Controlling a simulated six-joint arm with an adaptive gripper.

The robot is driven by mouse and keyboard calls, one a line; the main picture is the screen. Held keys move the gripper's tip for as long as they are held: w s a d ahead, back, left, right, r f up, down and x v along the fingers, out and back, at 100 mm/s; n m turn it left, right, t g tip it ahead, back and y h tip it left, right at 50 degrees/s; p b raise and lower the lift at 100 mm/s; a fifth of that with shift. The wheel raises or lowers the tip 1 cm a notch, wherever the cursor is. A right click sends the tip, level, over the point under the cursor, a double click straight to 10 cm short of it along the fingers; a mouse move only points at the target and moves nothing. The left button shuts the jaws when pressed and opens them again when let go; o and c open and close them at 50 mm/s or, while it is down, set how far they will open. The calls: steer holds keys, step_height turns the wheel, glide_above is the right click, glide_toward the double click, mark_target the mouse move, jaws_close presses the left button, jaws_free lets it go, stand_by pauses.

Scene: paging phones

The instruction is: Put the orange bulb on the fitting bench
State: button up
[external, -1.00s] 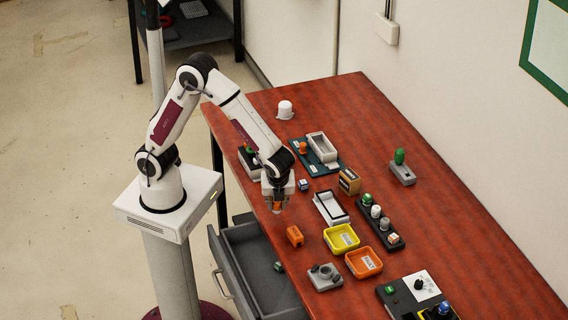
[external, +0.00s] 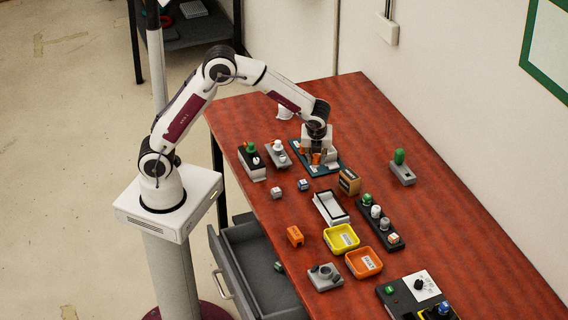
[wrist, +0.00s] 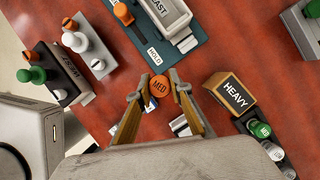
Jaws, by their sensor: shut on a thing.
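My gripper (external: 316,160) is shut on an orange bulb (wrist: 159,86). In the wrist view its round orange top, marked MED, sits between the two fingertips; the rest of it is hidden beneath. In the external view my gripper is above the front right part of a teal board (external: 323,169) at the far part of the table. The board (wrist: 149,57) carries a grey open box (wrist: 164,12) and another orange piece (wrist: 123,13). I cannot read any label naming the fitting bench.
A dark rack (external: 251,166) and a grey holder (external: 276,158) with bulbs stand left of the board. The HEAVY box (wrist: 232,93) is at right. Yellow (external: 341,238) and orange (external: 364,262) trays lie nearer. A drawer (external: 247,262) is open.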

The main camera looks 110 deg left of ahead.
steer(key=a, duration=0.6)
steer(key=s+a+r+m, duration=0.1)
steer(key=a, duration=0.5)
steer(key=s+a+m, duration=0.1)
steer(key=a, duration=0.5)
steer(key=shift+s+a+r+t, duration=0.15)
steer(key=shift+a+r+t, duration=0.05)
steer(key=shift+r+t, duration=0.2)
steer(key=s+a+r+m, duration=0.1)
steer(key=s+a, duration=0.3)
steer(key=a, duration=0.3)
steer(key=s+a+r+m, duration=0.1)
steer(key=s+a, duration=0.3)
steer(key=a, duration=0.4)
steer(key=shift+a+t, duration=0.3)
steer(key=shift+t, duration=0.1)
steer(key=shift+w, duration=0.1)
steer(key=shift+f, duration=2.5)
steer(key=shift+f, duration=2.5)
steer(key=shift+f, duration=0.1)
